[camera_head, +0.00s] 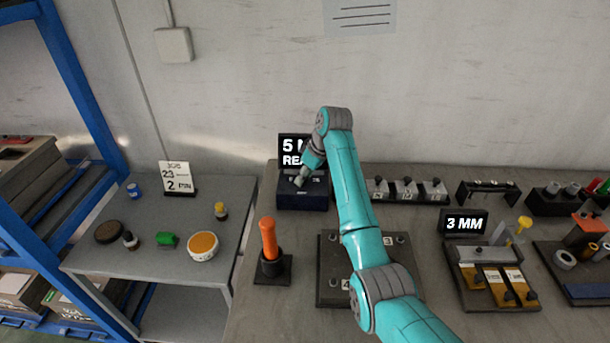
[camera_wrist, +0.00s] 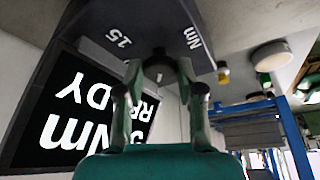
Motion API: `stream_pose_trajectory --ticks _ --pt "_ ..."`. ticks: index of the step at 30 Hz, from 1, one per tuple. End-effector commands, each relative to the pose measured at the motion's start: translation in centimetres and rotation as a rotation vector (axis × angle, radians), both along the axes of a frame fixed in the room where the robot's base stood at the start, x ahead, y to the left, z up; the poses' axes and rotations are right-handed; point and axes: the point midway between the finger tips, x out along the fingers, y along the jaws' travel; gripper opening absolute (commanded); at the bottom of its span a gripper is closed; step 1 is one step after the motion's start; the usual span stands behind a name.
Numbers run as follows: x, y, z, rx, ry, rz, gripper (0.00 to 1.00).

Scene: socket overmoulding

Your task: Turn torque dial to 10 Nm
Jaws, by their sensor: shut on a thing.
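The torque unit (camera_head: 302,196) is a dark box at the back left of the main bench, with a black display (camera_head: 291,150) above it. The display reads "5 N…" and "REA…", partly hidden by my arm; in the wrist view the display (camera_wrist: 75,115) shows upside down with "Nm" and "…DY". The dark round dial (camera_wrist: 160,68) is on the box's face, near the marks "15" and "Nm". My gripper (camera_wrist: 160,85) is shut on the dial, one finger on each side. In the head view my gripper (camera_head: 298,182) is at the box, and the dial is hidden.
An orange-handled tool (camera_head: 269,240) stands in a holder in front of the unit. A dark plate (camera_head: 328,290) lies near my arm. A "3 MM" display (camera_head: 465,223) and fixtures are to the right. A grey side table (camera_head: 150,262) holds small items at left.

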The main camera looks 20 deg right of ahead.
Motion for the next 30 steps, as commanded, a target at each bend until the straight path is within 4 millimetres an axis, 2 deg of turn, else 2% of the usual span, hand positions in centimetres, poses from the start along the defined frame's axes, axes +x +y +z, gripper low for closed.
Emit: stream_pose_trajectory --ticks 21,30 --pt "-0.22 0.53 -0.01 0.0 0.0 -0.638 0.02" --pt "-0.2 0.66 -0.02 0.0 0.001 -0.819 0.02"
